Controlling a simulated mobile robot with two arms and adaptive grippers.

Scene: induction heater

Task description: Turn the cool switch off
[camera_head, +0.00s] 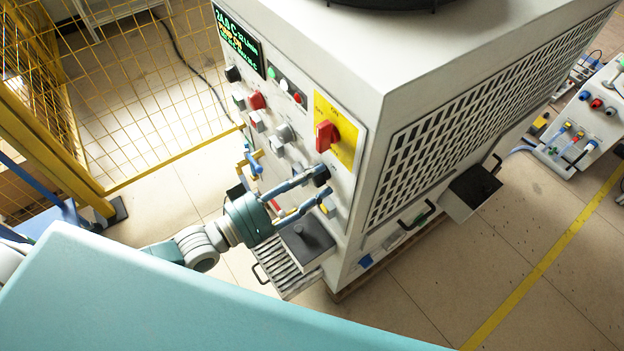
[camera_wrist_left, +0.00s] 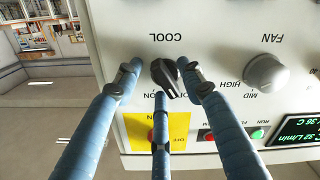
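The cool switch is a black knob (camera_wrist_left: 165,74) below the upside-down word COOL in the wrist view. Its handle slants toward the lower right; the lettering by it is partly covered by fingers. My left gripper (camera_wrist_left: 162,78) has three blue fingers spread around the knob, one on each side and one below. Gaps show beside the knob; contact is unclear. In the head view, my left gripper (camera_head: 318,192) is at the front panel of the heater (camera_head: 345,195), with the black knob (camera_head: 321,175) at its upper finger. My right gripper is not in view.
A red switch on a yellow plate (camera_head: 341,134) sits just above the cool switch. More knobs and a lit display (camera_head: 239,41) are farther along the panel. A shelf with a black block (camera_head: 305,242) juts out below the gripper. A yellow mesh fence (camera_head: 130,90) stands behind.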

